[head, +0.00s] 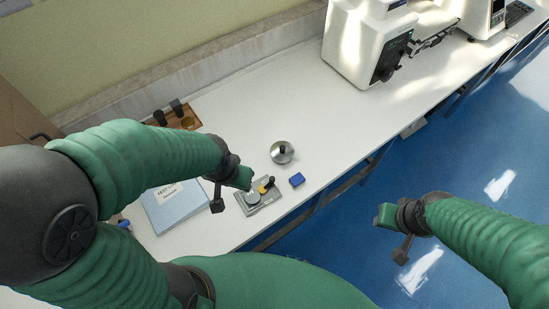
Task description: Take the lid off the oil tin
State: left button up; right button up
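A round silver metal vessel (282,154) with a dark knob or opening at its centre stands on the white bench. It looks like the oil tin with its lid on, but it is too small to be certain. My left gripper (246,179) is to its lower left, apart from it, above the back edge of a small grey plate. My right gripper (384,216) is over the blue floor, off the bench front and far from the vessel. The finger gaps of both grippers are not clear, and I see nothing held.
The grey plate (273,197) carries a round pale disc (253,199) and yellow and black parts. A blue block (297,180) lies beside it. A blue-grey folder (172,210) and a wooden tray (190,121) are left. White testers (350,45) stand back right. Mid-bench is clear.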

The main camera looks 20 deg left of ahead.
aim_at(283, 151)
jog(key=i+l+u, duration=0.1)
jog(key=u, duration=0.6)
jog(key=i+l+u, duration=0.2)
jog(key=l, duration=0.25)
jog(key=i+l+u, duration=0.2)
jog(key=l, duration=0.3)
jog(key=l+u, duration=0.2)
jog(key=l, duration=0.3)
jog(key=l+u, duration=0.2)
jog(key=l, duration=0.3)
jog(key=i+l, duration=0.1)
jog(key=l, duration=0.55)
jog(key=i+l, duration=0.1)
jog(key=l, duration=0.5)
